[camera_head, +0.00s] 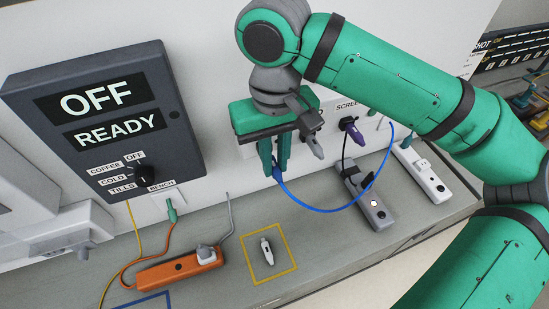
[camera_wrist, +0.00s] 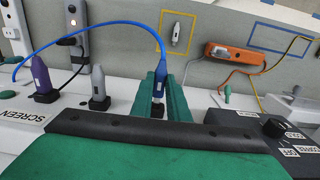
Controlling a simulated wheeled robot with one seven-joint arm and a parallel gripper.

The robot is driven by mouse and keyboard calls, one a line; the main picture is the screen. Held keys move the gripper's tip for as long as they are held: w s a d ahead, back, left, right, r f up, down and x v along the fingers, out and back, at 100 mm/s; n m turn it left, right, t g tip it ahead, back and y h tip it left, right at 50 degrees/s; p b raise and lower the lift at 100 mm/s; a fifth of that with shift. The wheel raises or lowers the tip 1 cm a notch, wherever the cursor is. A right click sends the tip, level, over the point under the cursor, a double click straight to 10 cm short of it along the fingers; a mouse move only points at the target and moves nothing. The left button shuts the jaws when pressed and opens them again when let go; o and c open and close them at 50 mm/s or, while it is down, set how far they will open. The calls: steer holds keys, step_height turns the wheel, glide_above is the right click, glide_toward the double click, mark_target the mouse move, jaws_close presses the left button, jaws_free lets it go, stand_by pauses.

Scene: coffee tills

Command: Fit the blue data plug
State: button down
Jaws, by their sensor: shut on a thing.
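The blue data plug (camera_wrist: 158,82) is gripped between the two green fingers of my gripper (camera_wrist: 159,92) in the wrist view. A dark socket-like block (camera_wrist: 158,109) shows directly beyond its end; I cannot tell whether the plug is seated in it. In the head view my gripper (camera_head: 276,168) points down in front of the white panel, with the blue plug (camera_head: 277,174) low between the fingers. The blue cable (camera_head: 325,210) runs from it in a loop to the right. A grey plug (camera_wrist: 97,82) and a purple plug (camera_wrist: 41,75) stand in dark sockets beside it.
A grey power strip (camera_head: 370,205) and a white one (camera_head: 420,170) lie right on the bench. An orange strip (camera_head: 165,272) lies left. A white plug (camera_head: 267,252) lies inside a yellow square. A dark display box (camera_head: 90,140) reads OFF and READY.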

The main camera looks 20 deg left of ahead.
steer(key=shift+w+a, duration=0.75)
steer(key=shift+a, duration=0.05)
stand_by(0.6)
steer(key=c, duration=1.6)
jaws_free()
steer(key=shift+c, duration=0.2)
step_height(320, 180, up, 11)
steer(key=shift+f, duration=0.1)
